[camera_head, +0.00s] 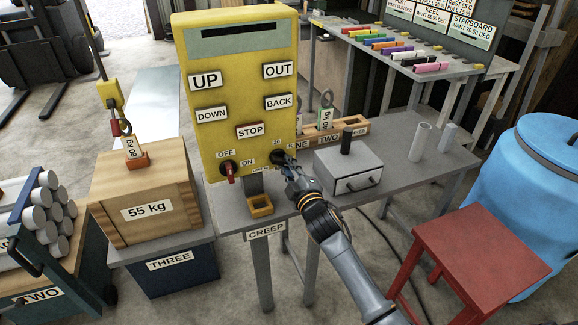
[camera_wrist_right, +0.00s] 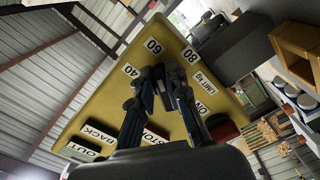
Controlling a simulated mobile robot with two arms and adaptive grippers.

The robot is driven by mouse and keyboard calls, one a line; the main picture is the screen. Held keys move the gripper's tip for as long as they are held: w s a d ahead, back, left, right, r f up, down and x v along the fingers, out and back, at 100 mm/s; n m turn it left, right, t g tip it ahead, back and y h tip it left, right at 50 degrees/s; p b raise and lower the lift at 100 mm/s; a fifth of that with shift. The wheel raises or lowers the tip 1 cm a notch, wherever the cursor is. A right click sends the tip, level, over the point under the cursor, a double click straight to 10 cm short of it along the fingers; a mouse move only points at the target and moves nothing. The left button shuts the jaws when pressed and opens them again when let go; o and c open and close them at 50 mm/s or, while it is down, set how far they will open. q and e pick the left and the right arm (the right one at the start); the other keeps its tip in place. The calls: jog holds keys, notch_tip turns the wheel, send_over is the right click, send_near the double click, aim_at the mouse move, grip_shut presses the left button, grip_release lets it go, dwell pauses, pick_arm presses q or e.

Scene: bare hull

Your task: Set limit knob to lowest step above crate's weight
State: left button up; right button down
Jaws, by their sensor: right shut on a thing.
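The yellow control panel (camera_head: 240,95) stands on the grey bench. Its limit knob (camera_head: 277,157) is at the lower right, mostly covered by my right gripper (camera_head: 284,160). The right gripper is shut on the knob; its fingers also show in the right wrist view (camera_wrist_right: 167,88). Labels 40, 60, 80 and LIMIT kg show around the fingers there, and a 20 shows in the head view. I cannot tell where the knob points. The wooden crate (camera_head: 122,208), marked 55 kg, sits on the stand labelled THREE (camera_head: 170,268). My left gripper is not in view.
A red-handled OFF/ON switch (camera_head: 230,170) is left of the knob. A grey drawer box (camera_head: 348,170) stands right of my wrist. A red stool (camera_head: 480,255) and a blue barrel (camera_head: 530,205) stand at right. A yellow hook with a tag hangs above the crate.

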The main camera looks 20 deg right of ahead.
dwell(0.4)
jog(key=c, duration=1.3)
grip_release()
jog(key=s, duration=1.2)
jog(key=shift+d, duration=0.25)
